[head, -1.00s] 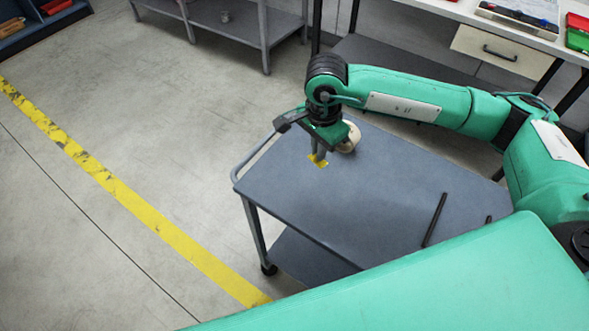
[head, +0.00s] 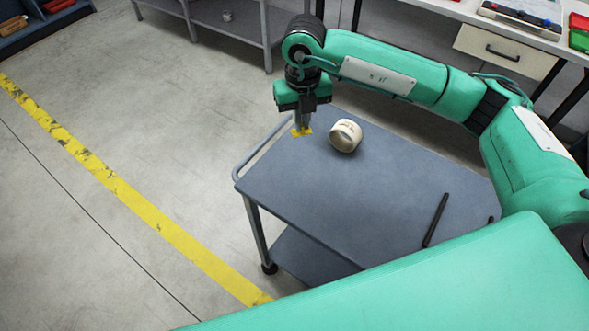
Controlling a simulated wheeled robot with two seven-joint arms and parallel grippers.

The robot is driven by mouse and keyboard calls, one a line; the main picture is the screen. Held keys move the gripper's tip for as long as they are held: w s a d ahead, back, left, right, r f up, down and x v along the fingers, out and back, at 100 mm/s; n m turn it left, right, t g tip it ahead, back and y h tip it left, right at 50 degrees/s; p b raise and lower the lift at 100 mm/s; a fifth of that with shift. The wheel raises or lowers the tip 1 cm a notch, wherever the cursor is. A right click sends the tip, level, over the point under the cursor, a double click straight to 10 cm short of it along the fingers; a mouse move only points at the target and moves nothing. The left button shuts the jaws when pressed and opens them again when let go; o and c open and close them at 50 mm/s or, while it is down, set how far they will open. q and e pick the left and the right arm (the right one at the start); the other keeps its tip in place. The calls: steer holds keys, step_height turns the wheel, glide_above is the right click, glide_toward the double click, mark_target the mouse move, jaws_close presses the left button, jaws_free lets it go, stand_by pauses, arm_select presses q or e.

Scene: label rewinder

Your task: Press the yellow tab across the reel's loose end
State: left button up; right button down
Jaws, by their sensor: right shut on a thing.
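The reel (head: 345,135) is a cream roll lying on the top of the grey cart (head: 390,190), near its far left corner. Its loose end cannot be made out at this size. My right gripper (head: 302,128) points down just left of the reel, apart from it, and is shut on the yellow tab (head: 302,132). The tab shows at the fingertips, near the cart's far left edge; whether it touches the cart top, I cannot tell. My left gripper is not in view.
A dark rod (head: 435,220) lies on the cart's right part. The cart has a handle rail (head: 258,150) at its left end. A workbench with a drawer (head: 505,48) stands at the back right, and a grey shelf (head: 225,30) at the back. The cart's middle is clear.

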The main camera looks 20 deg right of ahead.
steer(key=m, duration=0.2)
steer(key=w+r+m, duration=0.1)
steer(key=m, duration=0.2)
steer(key=shift+w+a+r+m, duration=0.15)
steer(key=shift+a+m, duration=0.25)
steer(key=m, duration=0.3)
steer(key=r+m, duration=0.1)
steer(key=shift+w+a+m, duration=0.25)
steer(key=shift+w+m, duration=0.05)
steer(key=shift+w, duration=0.1)
steer(key=shift+f, duration=0.2)
step_height(320, 180, down, 15)
steer(key=p, duration=0.3)
steer(key=shift+f, duration=0.1)
step_height(320, 180, down, 4)
steer(key=shift+r+p, duration=0.25)
steer(key=shift+p, duration=0.35)
steer(key=shift+f, duration=0.3)
steer(key=shift+f, duration=0.1)
